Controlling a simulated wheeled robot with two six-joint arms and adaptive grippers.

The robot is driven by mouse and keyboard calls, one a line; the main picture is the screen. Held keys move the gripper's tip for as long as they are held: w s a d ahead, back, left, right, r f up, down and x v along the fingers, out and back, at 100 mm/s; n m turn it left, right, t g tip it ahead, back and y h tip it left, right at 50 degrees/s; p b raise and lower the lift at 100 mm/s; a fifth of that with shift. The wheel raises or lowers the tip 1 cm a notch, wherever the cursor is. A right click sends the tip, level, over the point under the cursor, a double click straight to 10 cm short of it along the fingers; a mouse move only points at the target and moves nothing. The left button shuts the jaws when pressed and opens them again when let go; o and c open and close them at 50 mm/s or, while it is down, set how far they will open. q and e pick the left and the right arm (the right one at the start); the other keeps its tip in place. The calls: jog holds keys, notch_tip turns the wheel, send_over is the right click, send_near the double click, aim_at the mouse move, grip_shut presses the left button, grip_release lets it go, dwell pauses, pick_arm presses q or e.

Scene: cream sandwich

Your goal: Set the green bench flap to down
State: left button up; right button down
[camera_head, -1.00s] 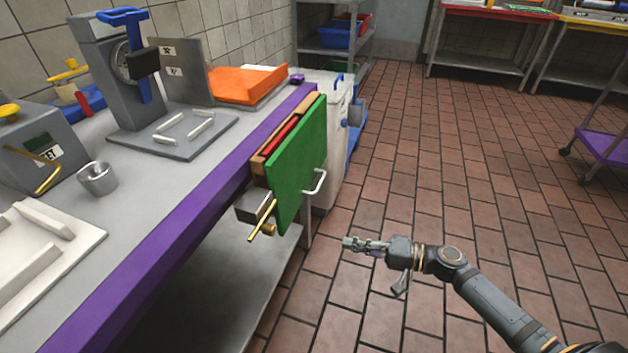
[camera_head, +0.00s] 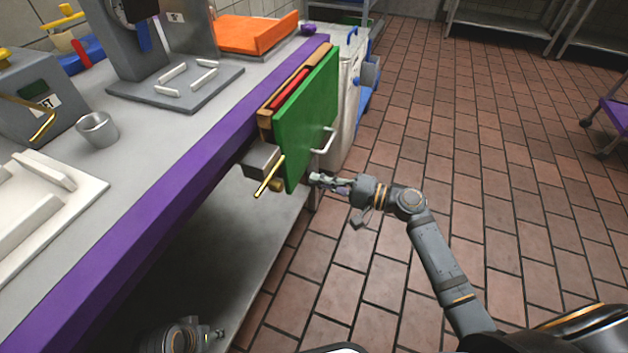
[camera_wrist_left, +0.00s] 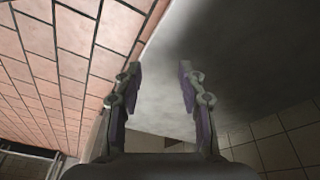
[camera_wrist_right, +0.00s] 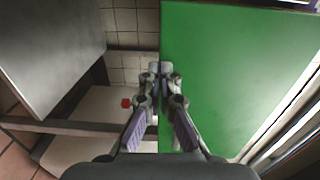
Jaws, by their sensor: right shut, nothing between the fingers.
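The green bench flap (camera_head: 307,118) stands upright on edge at the bench's front edge, its broad face towards the aisle. It has a white handle (camera_head: 325,141) on that face, and a brass rod (camera_head: 268,178) sticks out near its lower corner. My right gripper (camera_head: 316,178) is shut and empty, close to the flap's lower edge below the handle; I cannot tell if it touches. In the right wrist view the shut fingertips (camera_wrist_right: 161,70) overlap the left edge of the green panel (camera_wrist_right: 235,75). My left gripper (camera_wrist_left: 160,68) is open and empty, low beside the bench.
The bench (camera_head: 165,215) has a purple front edge and a lower shelf (camera_head: 230,225). A pale bin-like unit (camera_head: 347,95) stands beyond the flap.

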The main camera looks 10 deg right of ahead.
aim_at(302, 175)
pick_arm(q)
jog(key=shift+f, duration=0.1)
pick_arm(e)
jog(key=shift+x, duration=0.9)
jog(key=b, duration=0.1)
jog(key=w+a+b, duration=0.1)
jog(key=b, duration=0.1)
jog(key=shift+a+f+y, duration=0.15)
jog(key=shift+f+y, duration=0.05)
jog(key=shift+y, duration=0.1)
pick_arm(q)
jog(key=f, duration=0.1)
jog(key=d+t, duration=0.1)
jog(key=f, duration=0.1)
jog(key=shift+w+d+f+t, duration=0.3)
pick_arm(e)
jog(key=shift+r, duration=0.2)
jog(key=shift+t, duration=0.3)
